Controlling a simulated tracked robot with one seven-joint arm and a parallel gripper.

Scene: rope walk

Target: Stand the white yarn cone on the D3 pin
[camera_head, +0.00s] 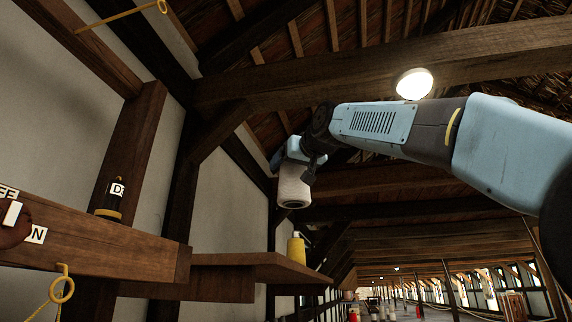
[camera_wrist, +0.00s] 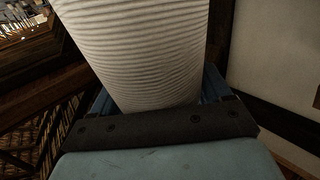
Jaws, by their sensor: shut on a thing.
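The white yarn cone (camera_head: 294,186) is in my gripper (camera_head: 300,163), held up in the air right of centre in the head view. Its hollow lower end faces down and a little toward the camera. In the wrist view the ribbed white cone (camera_wrist: 140,45) fills the upper middle, between the blue jaws (camera_wrist: 160,100). A dark pin with a yellow band (camera_head: 109,200) and a label reading "D" plus a partly hidden character stands on the wooden beam at the left. The cone is well to the right of this pin and slightly higher in the picture, apart from it.
The wooden beam (camera_head: 130,252) carries letter labels and a yellow hook (camera_head: 62,284). A wooden shelf (camera_head: 240,270) juts out beyond it, with a yellow bottle-like object (camera_head: 297,248) near its end. A dark sloping timber brace (camera_head: 215,130) stands behind. Open air lies between cone and pin.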

